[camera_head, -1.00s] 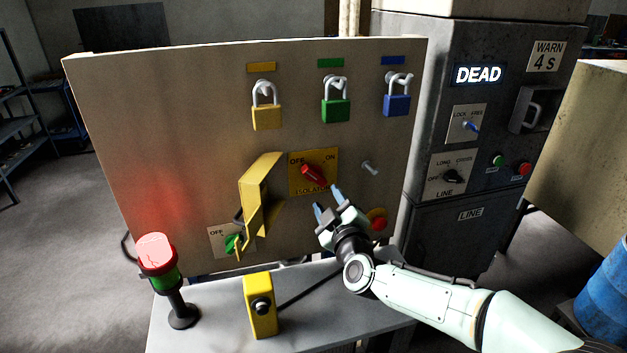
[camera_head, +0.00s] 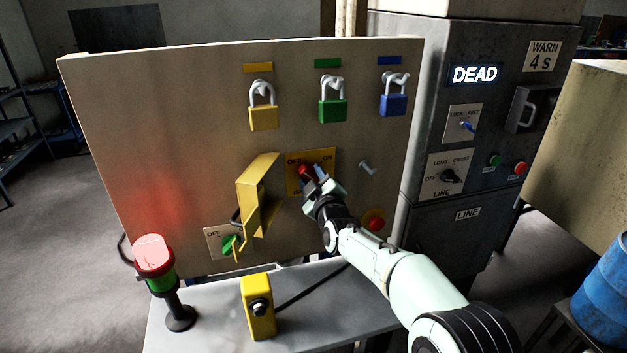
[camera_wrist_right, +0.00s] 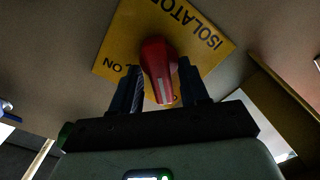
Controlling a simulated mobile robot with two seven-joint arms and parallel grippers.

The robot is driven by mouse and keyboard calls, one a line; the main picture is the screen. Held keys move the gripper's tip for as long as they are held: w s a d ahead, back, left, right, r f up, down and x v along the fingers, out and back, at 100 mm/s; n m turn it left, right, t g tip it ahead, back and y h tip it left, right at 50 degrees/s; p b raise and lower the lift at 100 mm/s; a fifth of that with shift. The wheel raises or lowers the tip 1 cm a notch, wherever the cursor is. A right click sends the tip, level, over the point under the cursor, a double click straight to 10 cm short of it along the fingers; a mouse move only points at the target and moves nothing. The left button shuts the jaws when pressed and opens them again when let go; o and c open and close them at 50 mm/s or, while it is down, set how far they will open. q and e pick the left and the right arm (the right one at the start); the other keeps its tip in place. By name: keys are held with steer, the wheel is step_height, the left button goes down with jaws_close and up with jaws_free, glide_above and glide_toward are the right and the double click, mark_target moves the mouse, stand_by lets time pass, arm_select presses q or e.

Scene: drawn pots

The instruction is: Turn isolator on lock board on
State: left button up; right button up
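The isolator is a red rotary handle (camera_head: 305,171) on a yellow plate (camera_head: 328,160) marked OFF, ON and ISOLATOR, in the middle of the lock board (camera_head: 170,110). In the right wrist view the red handle (camera_wrist_right: 157,62) has a white stripe at its end. That end points away from ON, toward a mostly hidden label. My right gripper (camera_head: 314,172) is at the handle. In the wrist view its fingers (camera_wrist_right: 161,90) stand on either side of the handle, open, with small gaps visible. The left gripper is not in view.
A yellow hinged flap (camera_head: 257,195) sticks out left of the isolator. A peg (camera_head: 367,167) and a red button (camera_head: 374,219) are to its right. Yellow, green and blue padlocks (camera_head: 263,105) hang above. A lamp stack (camera_head: 155,258) glows red. The cabinet sign (camera_head: 475,74) reads DEAD.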

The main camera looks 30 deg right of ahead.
jaws_close()
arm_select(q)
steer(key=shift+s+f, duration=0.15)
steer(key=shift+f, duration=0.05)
arm_select(e)
steer(key=shift+m, duration=0.3)
steer(key=shift+s+d+m+b, duration=0.1)
steer(key=shift+m+b, duration=0.65)
steer(key=shift+m, duration=0.45)
steer(key=m+b, duration=0.1)
steer(key=m, duration=0.2)
steer(key=shift+d+r+m, duration=0.1)
steer(key=shift+m, duration=0.3)
steer(key=m+b, duration=0.2)
steer(key=m, duration=0.3)
steer(key=shift+d, duration=0.15)
arm_select(q)
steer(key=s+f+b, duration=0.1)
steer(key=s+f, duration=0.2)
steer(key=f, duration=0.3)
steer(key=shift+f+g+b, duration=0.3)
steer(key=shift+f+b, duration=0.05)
steer(key=shift+b, duration=0.05)
arm_select(e)
steer(key=m, duration=0.6)
steer(key=shift+s+d, duration=0.1)
steer(key=shift+r+m, duration=0.1)
steer(key=shift+m, duration=0.2)
